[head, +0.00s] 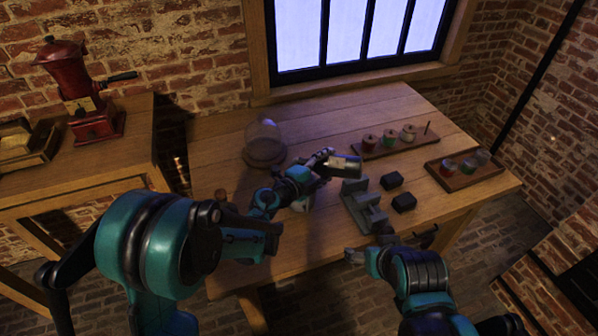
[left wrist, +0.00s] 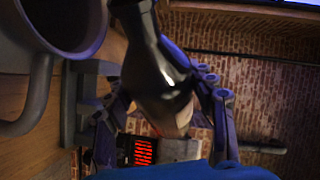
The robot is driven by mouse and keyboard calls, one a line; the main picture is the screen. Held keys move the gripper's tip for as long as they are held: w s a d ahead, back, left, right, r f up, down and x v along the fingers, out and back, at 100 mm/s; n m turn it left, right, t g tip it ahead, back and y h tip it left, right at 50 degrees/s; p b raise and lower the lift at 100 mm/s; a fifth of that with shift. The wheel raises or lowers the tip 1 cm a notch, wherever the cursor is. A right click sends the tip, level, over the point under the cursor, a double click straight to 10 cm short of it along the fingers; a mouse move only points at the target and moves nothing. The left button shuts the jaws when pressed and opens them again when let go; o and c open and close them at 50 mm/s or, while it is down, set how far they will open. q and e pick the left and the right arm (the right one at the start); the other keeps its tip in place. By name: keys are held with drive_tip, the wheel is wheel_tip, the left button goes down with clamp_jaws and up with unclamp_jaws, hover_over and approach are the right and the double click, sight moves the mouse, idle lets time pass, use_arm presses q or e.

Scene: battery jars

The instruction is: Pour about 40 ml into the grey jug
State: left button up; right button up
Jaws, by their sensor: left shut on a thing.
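My left gripper (head: 326,161) is shut on a dark glossy bottle (head: 346,164) above the table. The bottle looks tipped well over, nearly lying flat. In the left wrist view the bottle (left wrist: 165,82) sits between the fingers, its narrow neck toward the top. The grey jug (left wrist: 38,100) shows at the upper left of that view, with its handle and part of its wide rim, close to the bottle neck. I cannot see any liquid flowing or the level in the jug. My right gripper (head: 356,257) is low at the table's front edge; its jaws are unclear.
A grey stand (head: 366,208) and two black blocks (head: 392,181) are right of the bottle. Two wooden trays (head: 440,142) (head: 482,181) with small jars stand farther right. A glass dome (head: 265,140) is at the back left. The table's left front is clear.

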use_arm(q)
drive_tip(key=shift+a+r+n, duration=0.15)
drive_tip(key=shift+r+n, duration=0.15)
use_arm(e)
drive_tip(key=shift+s+a+f, duration=0.1)
drive_tip(key=shift+a+f, duration=0.05)
drive_tip(key=shift+a, duration=0.15)
idle(1.7)
